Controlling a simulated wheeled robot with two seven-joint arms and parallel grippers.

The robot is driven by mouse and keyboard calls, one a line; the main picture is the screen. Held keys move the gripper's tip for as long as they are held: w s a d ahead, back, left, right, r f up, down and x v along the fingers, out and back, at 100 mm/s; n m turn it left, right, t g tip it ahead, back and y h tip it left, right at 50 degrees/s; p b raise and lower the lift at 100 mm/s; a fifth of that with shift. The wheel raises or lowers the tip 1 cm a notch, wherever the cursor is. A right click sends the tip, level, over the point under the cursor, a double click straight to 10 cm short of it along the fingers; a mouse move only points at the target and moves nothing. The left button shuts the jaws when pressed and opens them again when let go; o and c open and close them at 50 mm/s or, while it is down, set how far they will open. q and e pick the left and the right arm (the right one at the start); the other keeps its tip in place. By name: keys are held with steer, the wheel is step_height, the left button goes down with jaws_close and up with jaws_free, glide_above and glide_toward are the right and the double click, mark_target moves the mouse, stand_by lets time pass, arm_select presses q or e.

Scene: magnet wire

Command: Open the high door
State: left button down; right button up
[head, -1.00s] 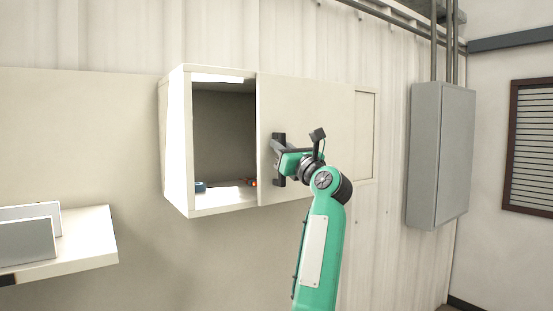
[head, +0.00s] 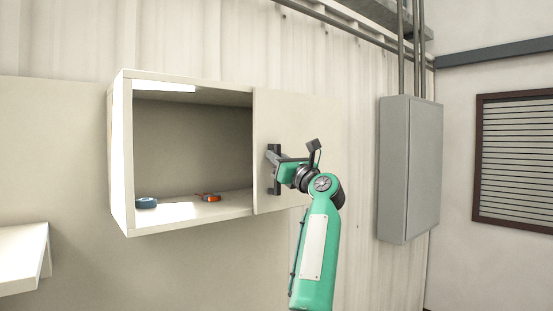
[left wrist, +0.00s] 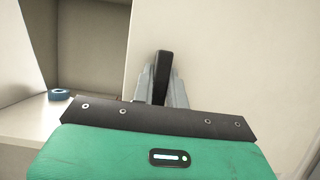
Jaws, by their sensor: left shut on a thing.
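The high door (head: 300,115) is a flat, pale panel on the front of a wall cabinet (head: 121,160). It stands to the right, with the left part of the cabinet wide open. Its dark vertical handle (head: 277,148) is near the panel's left edge; it also shows in the left wrist view (left wrist: 161,70). My left gripper (head: 275,167) is shut on the handle, its grey fingers on either side of it in the left wrist view (left wrist: 158,88). My right gripper is not in view.
Inside the cabinet lie a blue round item (head: 147,203) and a small orange-red item (head: 210,197). A pale shelf (head: 22,262) is at lower left. A grey wall box (head: 408,165) and a louvred panel (head: 515,160) are to the right.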

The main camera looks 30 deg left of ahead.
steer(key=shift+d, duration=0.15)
arm_select(q)
steer(key=c, duration=1.4)
jaws_free()
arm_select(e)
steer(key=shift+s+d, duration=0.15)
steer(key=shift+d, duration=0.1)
